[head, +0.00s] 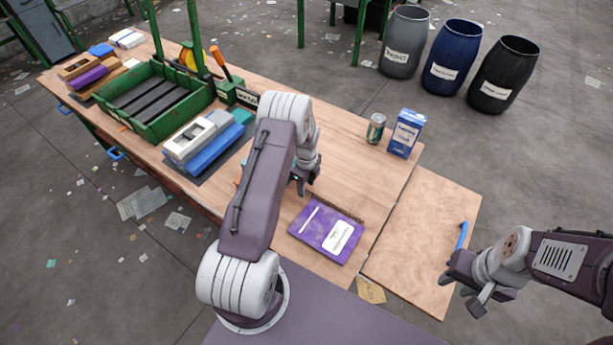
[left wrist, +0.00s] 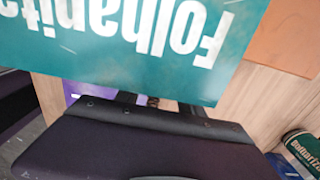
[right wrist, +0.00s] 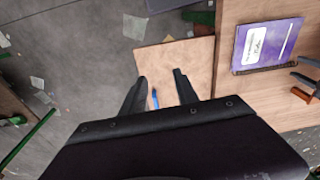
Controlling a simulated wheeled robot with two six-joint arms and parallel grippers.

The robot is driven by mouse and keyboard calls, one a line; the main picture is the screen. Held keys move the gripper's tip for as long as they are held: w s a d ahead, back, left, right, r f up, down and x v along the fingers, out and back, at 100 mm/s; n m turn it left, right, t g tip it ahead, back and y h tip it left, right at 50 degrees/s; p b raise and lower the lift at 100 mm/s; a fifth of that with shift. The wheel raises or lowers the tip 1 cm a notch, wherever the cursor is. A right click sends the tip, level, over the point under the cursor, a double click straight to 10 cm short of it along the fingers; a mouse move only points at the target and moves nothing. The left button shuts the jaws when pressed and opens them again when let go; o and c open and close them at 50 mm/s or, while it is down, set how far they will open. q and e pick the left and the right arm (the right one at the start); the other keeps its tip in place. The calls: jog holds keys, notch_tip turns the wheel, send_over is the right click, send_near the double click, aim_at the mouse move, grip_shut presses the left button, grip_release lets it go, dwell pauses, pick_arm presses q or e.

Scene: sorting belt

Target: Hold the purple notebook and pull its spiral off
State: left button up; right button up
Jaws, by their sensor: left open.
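The purple notebook (head: 318,235) lies flat on the table, with a white label and a pale strip on its cover. Its dark spiral (head: 337,208) runs along the far edge. The notebook also shows in the right wrist view (right wrist: 279,38). My left gripper (head: 303,184) is open, just beyond the notebook's far left corner; my arm partly hides it. In the left wrist view a teal printed thing (left wrist: 140,40) covers its fingertips, and only a bit of notebook (left wrist: 76,91) shows.
A light brown board (head: 415,255) adjoins the table's right side, with a blue handle (head: 462,235) on its edge. A can (head: 375,129) and a blue box (head: 406,134) stand at the back right. A green crate (head: 190,118) stands left. Table around the notebook's right is clear.

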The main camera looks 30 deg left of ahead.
pick_arm(q)
jog(key=shift+s+f, duration=0.1)
jog(key=shift+f, duration=0.85)
grip_shut()
pick_arm(e)
jog(key=c, duration=0.4)
pick_arm(q)
jog(key=shift+d, duration=0.1)
pick_arm(e)
jog(key=w+a+n, duration=0.1)
jog(key=a, duration=0.1)
jog(key=w+a+f+n, duration=0.1)
jog(key=w+a, duration=0.1)
jog(key=a, duration=0.1)
jog(key=w+a+f+n, duration=0.1)
jog(key=w+a, duration=0.1)
jog(key=shift+w+a, duration=0.15)
grip_shut()
pick_arm(q)
jog(key=shift+w, duration=0.2)
jog(key=shift+s, duration=0.1)
pick_arm(e)
jog(key=n+g, duration=0.1)
jog(key=n, duration=0.7)
send_near(333, 246)
jog(key=shift+w+f, duration=0.1)
jog(key=shift+f, duration=3.25)
